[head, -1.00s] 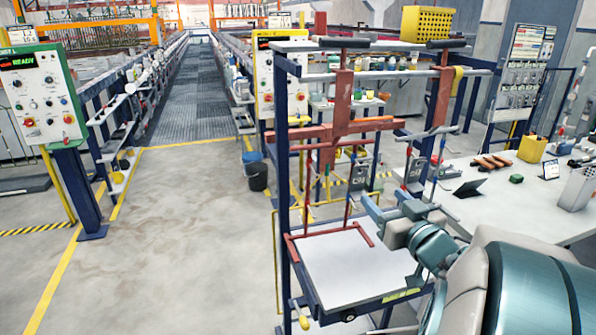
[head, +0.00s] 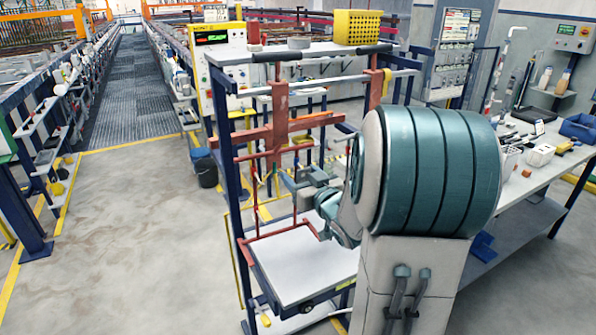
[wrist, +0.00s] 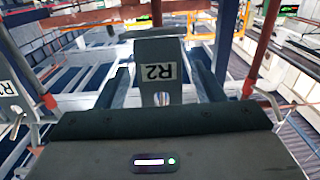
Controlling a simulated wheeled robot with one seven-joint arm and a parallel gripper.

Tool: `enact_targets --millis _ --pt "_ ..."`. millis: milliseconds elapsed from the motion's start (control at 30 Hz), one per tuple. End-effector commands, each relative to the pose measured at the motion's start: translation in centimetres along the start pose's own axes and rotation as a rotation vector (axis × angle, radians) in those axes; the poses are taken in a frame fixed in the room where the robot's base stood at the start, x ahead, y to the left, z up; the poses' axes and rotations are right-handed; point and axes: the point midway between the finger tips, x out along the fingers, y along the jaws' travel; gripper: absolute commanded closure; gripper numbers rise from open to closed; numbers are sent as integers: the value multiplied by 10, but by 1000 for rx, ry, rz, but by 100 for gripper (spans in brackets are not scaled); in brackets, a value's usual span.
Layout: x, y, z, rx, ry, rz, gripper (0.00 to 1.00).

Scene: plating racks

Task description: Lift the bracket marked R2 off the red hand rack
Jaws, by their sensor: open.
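The bracket marked R2 (wrist: 160,52) is a grey plate with a white label and a hole below it, in the middle of the wrist view. My gripper (wrist: 161,80) is open, with one dark finger on each side of this bracket; I cannot tell whether either touches it. In the head view the red hand rack (head: 277,125) hangs in the blue frame. My wrist (head: 318,195) is in front of the rack's lower right part. The R2 bracket cannot be made out there.
A second labelled bracket (wrist: 10,90) is at the left of the wrist view; its label is partly cut off. Red rack rods stand at both sides of my gripper. A white tray (head: 300,268) lies below the rack. A workbench (head: 535,165) is at the right.

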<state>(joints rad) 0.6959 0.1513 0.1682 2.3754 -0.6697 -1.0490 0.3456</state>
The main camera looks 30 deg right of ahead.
Motion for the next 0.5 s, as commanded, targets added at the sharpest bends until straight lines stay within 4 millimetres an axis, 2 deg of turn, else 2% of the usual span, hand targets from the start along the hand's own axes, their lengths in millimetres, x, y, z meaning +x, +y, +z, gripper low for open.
enact_targets --millis 133,433,467,500 --pt "10 -1 0 0 0 -2 38" --pt "12 -1 0 0 0 -1 38" --pt "12 -1 0 0 0 -1 44" --pt "11 -1 0 0 0 -1 55"
